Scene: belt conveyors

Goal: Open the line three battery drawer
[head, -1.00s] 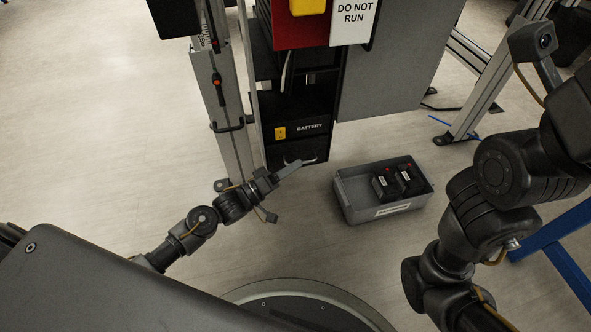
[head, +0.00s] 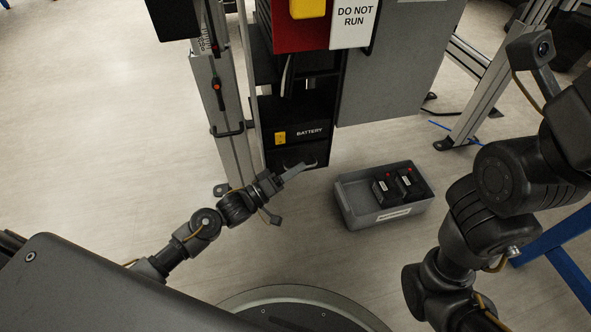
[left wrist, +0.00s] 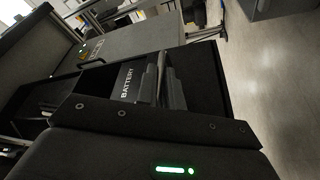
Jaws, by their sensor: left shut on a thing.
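The black battery drawer (head: 310,144) sits low in the cabinet, with a white BATTERY label and a yellow sticker on its front. A light handle (head: 313,164) shows at its lower edge. My left gripper (head: 300,168) reaches in from the left and is shut on this handle. In the left wrist view the gripper fingers (left wrist: 157,80) stand close together beside the BATTERY front (left wrist: 124,83). The fingers partly hide the handle there. I cannot tell how far the drawer stands out. My right arm shows at the right, but its gripper is out of view.
A grey crate (head: 346,204) holding black battery packs with red marks (head: 387,189) stands on the floor right of the drawer. A grey post (head: 229,130) stands left of the cabinet. A blue frame (head: 560,245) is at the right.

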